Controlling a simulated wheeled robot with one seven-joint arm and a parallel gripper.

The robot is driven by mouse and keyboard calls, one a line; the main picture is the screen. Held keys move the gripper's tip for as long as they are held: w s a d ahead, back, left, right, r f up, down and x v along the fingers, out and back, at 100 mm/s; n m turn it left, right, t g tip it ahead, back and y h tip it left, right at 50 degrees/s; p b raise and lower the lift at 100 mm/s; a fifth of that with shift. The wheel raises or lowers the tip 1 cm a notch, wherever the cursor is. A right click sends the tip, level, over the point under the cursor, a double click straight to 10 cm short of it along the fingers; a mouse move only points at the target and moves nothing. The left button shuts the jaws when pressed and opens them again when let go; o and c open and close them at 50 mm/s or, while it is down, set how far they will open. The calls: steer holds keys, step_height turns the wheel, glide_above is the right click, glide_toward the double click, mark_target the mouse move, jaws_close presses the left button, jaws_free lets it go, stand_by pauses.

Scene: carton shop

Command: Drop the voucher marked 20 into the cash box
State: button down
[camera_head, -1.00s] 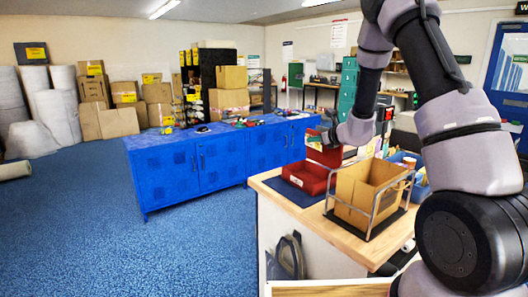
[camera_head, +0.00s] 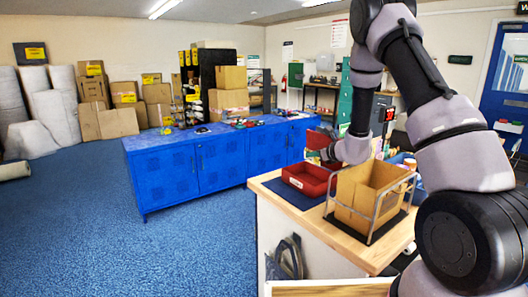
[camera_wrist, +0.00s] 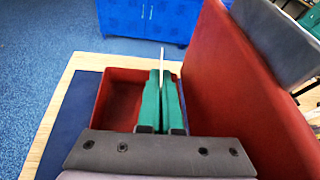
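The red cash box (camera_head: 308,180) stands open on the counter, its lid (camera_head: 318,140) raised at the back. In the wrist view its open tray (camera_wrist: 120,100) lies below and left of my fingers, and the red lid (camera_wrist: 240,80) rises close on the right. My gripper (camera_wrist: 163,74) has green fingers closed together on a thin pale card, the voucher (camera_wrist: 162,57), seen edge-on beyond the fingertips. Its number cannot be read. The voucher is held above the box, near the lid side. In the head view my wrist hides the fingertips.
A blue mat (camera_head: 288,193) lies under the box on the wooden counter (camera_head: 328,232). An open carton (camera_head: 368,187) in a metal frame stands just to the right. A blue cabinet (camera_head: 215,160) stands behind, across the blue floor.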

steer(key=c, duration=1)
jaws_free()
steer(key=v, duration=1)
steer(key=shift+s+d+r, duration=0.15)
steer(key=shift+s+r, duration=0.1)
steer(key=shift+s, duration=0.05)
